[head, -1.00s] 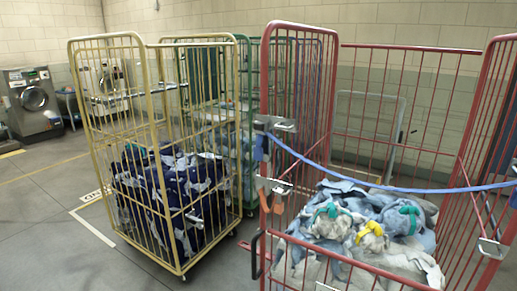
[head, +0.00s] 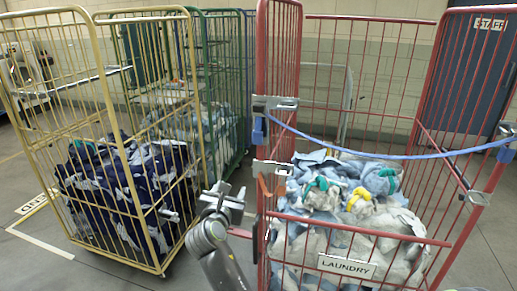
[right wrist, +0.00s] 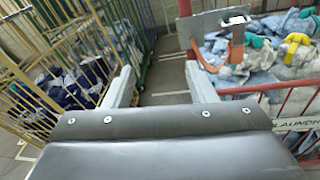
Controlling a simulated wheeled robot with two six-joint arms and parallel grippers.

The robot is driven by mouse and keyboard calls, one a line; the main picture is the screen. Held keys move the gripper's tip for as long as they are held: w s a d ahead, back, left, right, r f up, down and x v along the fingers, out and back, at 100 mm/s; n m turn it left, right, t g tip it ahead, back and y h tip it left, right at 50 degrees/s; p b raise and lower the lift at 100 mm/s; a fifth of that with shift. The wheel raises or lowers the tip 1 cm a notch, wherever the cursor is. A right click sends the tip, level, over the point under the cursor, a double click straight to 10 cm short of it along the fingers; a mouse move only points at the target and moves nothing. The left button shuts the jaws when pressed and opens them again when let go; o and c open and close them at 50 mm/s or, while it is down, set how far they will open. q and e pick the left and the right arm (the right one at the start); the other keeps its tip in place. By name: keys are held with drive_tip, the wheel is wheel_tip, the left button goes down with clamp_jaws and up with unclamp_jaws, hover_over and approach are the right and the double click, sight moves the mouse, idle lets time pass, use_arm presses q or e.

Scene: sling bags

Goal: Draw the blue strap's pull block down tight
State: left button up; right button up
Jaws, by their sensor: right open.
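The blue strap (head: 345,149) runs in a shallow sag across the front opening of the red cage (head: 372,228), between metal brackets on its two sides. A blue block (head: 258,130) hangs below the left bracket (head: 274,103). An orange, hook-like piece (head: 271,187) sits lower on the same post and also shows in the right wrist view (right wrist: 237,50). I cannot tell for certain which piece is the pull block. My right gripper (head: 226,196) is open and empty, left of the orange piece; its two fingers show in the right wrist view (right wrist: 160,82). My left gripper is not in view.
The red cage holds blue and grey bundles and a LAUNDRY sign (head: 346,266). A yellow cage (head: 108,150) with dark blue bags stands close on the left. A green cage (head: 222,90) is behind. A narrow floor gap lies between the yellow and red cages.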

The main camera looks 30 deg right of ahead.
drive_tip(key=s+r+h, duration=0.3)
drive_tip(key=r, duration=0.7)
drive_tip(key=p, duration=0.5)
approach(257, 136)
drive_tip(key=shift+g, duration=0.4)
drive_tip(key=x, duration=0.9)
drive_tip(key=shift+w+r, duration=0.25)
drive_tip(key=shift+r, duration=0.15)
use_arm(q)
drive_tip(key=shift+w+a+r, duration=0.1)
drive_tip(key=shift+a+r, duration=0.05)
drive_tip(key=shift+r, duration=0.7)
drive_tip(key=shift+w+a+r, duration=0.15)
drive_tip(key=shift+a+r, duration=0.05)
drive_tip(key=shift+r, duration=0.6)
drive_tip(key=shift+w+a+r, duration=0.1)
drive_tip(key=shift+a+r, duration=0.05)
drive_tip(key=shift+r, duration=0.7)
use_arm(e)
drive_tip(key=shift+x, duration=0.8)
drive_tip(key=shift+f, duration=0.1)
clamp_jaws()
